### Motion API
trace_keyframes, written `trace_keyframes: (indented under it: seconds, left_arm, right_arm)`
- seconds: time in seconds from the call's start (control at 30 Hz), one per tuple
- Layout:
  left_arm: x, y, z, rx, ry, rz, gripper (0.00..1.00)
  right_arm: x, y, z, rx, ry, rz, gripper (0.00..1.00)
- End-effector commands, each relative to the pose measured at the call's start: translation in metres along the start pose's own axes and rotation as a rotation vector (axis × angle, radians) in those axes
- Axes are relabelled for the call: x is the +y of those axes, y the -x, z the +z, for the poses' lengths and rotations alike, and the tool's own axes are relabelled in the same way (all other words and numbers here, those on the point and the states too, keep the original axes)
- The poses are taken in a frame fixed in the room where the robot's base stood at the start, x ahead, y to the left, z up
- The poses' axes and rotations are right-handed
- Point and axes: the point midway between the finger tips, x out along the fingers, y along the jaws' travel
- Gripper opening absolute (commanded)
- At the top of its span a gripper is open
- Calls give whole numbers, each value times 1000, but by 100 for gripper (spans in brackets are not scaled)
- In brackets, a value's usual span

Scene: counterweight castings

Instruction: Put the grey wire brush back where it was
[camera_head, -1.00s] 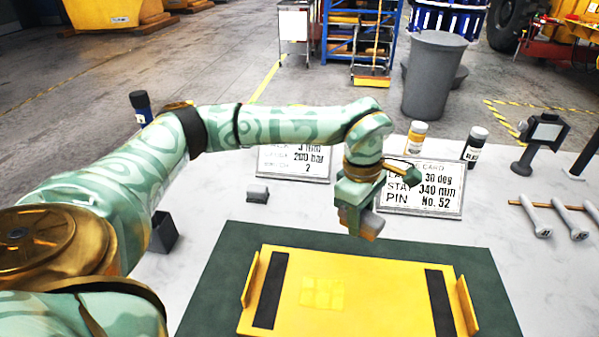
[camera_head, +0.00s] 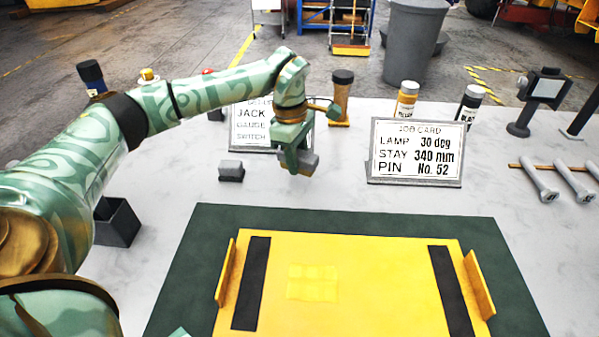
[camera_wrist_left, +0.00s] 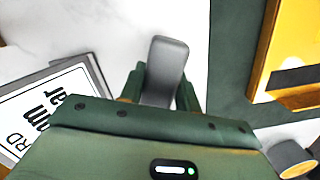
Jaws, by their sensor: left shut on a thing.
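My left gripper (camera_head: 297,166) is shut on a grey block-like thing, which I take for the grey wire brush (camera_head: 309,162). It is held in front of the left placard, left of the job card. In the left wrist view the brush (camera_wrist_left: 165,70) sticks out between the two green fingers (camera_wrist_left: 160,88), with white table beyond it. Its bristles are not clear, and I cannot tell whether it touches the table. A small dark-grey block (camera_head: 231,171) rests on the table left of the gripper.
The job card (camera_head: 417,150) stands right of the gripper; the left placard (camera_head: 250,128) is partly hidden. A yellow panel (camera_head: 380,275) lies on a green mat (camera_head: 480,222) in front. Bottles (camera_head: 407,98), a grey open bin (camera_head: 118,222) and bolts (camera_head: 541,182) stand around. White table is free between card and bolts.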

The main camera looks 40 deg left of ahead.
Motion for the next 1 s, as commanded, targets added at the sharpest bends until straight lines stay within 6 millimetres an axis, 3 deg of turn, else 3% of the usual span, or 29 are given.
trace_keyframes:
  seconds: [0.17, 0.33, 0.7, 0.73, 0.8, 1.0]
  left_arm:
    - [9, -13, -5, -1, 1, -1, 14]
    - [9, -43, -9, 0, 0, -4, 14]
    - [9, -43, -10, 0, -1, 1, 11]
    - [9, -44, -10, 0, -1, 1, 35]
    - [9, -43, -10, 0, -1, 1, 54]
    - [9, -43, -10, 0, -1, 1, 54]
  right_arm:
    - [-1, -7, 2, -6, 0, -2, 26]
    - [-4, -22, 7, -20, -1, -9, 26]
    - [-7, -19, 3, -15, -3, -11, 26]
    - [-7, -19, 3, -14, -3, -11, 26]
    - [-6, -20, 4, -15, -3, -11, 26]
    - [-6, -20, 4, -14, -4, -11, 26]
